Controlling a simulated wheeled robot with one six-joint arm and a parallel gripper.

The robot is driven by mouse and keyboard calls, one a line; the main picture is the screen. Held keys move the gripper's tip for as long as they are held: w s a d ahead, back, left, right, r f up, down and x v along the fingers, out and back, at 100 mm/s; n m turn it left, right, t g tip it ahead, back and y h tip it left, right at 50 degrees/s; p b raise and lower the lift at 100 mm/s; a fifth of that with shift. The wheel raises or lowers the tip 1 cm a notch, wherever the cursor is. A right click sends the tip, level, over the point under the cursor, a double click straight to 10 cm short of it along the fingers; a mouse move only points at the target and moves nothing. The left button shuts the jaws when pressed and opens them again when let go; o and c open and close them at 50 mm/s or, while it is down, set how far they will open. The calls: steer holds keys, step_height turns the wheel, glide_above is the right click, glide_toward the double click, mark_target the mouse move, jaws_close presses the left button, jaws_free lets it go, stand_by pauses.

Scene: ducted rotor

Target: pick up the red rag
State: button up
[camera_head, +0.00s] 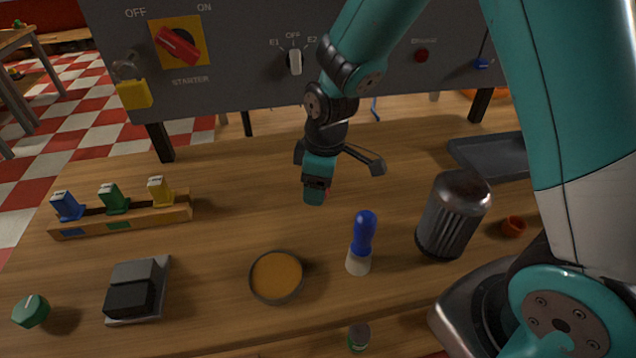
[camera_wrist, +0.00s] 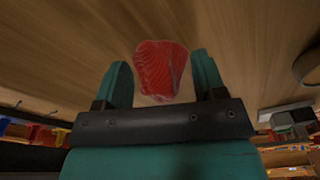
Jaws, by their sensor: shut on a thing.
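The red rag (camera_wrist: 162,72) is crumpled and sits between the two teal fingers of my gripper (camera_wrist: 163,80) in the wrist view. The fingers are closed in on it, and part of it sticks out beyond their tips. In the head view my gripper (camera_head: 315,192) points down over the middle of the wooden table. I cannot tell whether the rag touches the table.
A blue-handled brush (camera_head: 362,243), a metal cylinder (camera_head: 453,214) and a round dish (camera_head: 276,277) stand in front. A rack (camera_head: 120,222) with coloured keys is at left. A grey control panel (camera_head: 240,50) rises behind; a dark tray (camera_head: 490,155) lies right.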

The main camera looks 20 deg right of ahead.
step_height(320, 180, up, 20)
steer(key=p, duration=0.1)
steer(key=shift+f, duration=0.1)
